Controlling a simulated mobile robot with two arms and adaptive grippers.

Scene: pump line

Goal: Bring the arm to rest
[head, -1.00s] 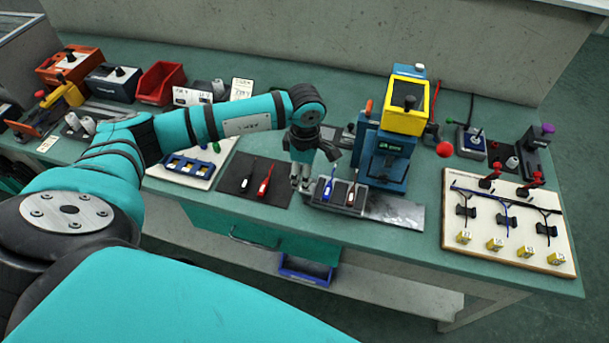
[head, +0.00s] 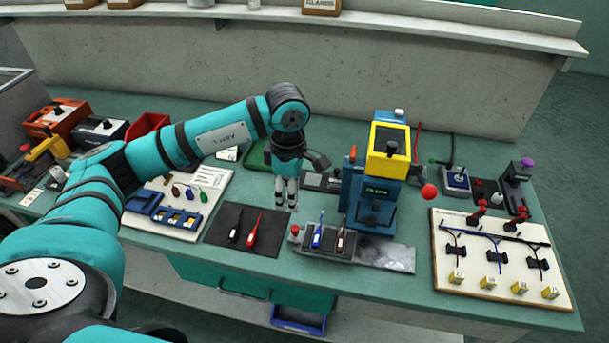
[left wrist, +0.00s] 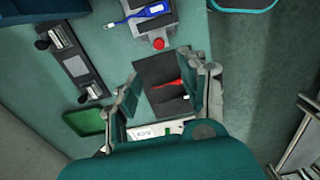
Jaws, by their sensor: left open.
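My left arm comes in from the left in the head view, elbow bent and forearm hanging down. My left gripper (head: 285,205) points down, open and empty. It is above the bench, behind the dark mat and left of the blue-and-yellow press. In the left wrist view the open fingers (left wrist: 170,80) are spread, with the dark mat (left wrist: 153,68) and a red tool (left wrist: 168,84) below and apart from them. My right gripper does not show.
A grey holder (head: 375,254) carries a blue and a dark red tool. The press (head: 374,190) stands close to the right of my gripper. A wiring board (head: 450,285) lies at right, a parts board (head: 208,212) at left. A shelf (head: 400,22) runs behind.

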